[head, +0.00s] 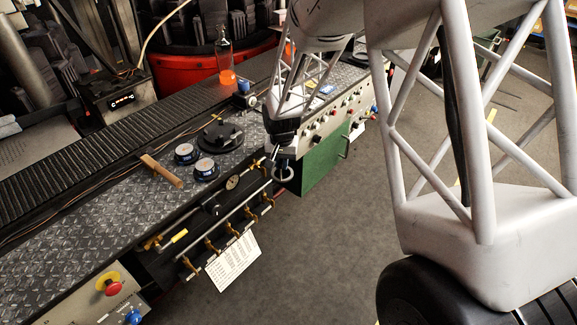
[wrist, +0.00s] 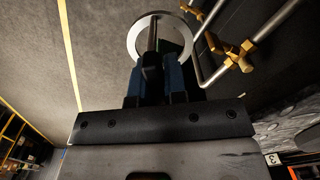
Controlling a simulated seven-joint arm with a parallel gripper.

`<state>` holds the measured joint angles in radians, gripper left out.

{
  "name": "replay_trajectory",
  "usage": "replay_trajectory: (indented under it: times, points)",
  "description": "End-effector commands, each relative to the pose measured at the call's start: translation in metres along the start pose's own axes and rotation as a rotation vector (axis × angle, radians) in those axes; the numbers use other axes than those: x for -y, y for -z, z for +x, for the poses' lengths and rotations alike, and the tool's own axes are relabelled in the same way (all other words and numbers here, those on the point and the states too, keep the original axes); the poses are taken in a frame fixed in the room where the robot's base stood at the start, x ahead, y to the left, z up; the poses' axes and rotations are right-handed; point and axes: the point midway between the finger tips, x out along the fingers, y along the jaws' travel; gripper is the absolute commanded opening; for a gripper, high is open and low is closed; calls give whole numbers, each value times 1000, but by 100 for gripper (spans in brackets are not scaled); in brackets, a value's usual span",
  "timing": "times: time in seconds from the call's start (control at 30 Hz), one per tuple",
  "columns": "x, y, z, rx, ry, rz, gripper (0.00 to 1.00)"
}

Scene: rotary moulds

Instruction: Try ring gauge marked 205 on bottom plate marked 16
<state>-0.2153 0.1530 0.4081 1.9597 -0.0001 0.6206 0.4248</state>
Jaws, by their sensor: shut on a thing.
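My gripper (head: 284,155) is shut on a silver ring gauge (head: 276,175), held in front of the bench's front edge near the green panel. In the wrist view my gripper's fingers (wrist: 151,68) grip the ring (wrist: 133,38), whose middle is open. No marking can be read on it. Two round dark plates with pale tops, one farther (head: 187,152) and one nearer (head: 205,168), lie on the bench to the left of my gripper. Their numbers are too small to read, so I cannot tell which is 16.
A larger black disc (head: 220,137) and a wooden-handled tool (head: 162,171) lie near the plates. A rail with brass hooks (head: 233,229) runs along the bench front; a round piece (head: 232,182) is by it. A bottle (head: 224,58) stands farther back. The floor in front is clear.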

Motion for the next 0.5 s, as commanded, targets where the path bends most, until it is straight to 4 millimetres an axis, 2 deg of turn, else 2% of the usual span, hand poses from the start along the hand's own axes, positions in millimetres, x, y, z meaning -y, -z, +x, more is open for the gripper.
replay_trajectory:
  times: [0.5]
  points:
    - [39, -49, -72, -4, 2, -281, 0]
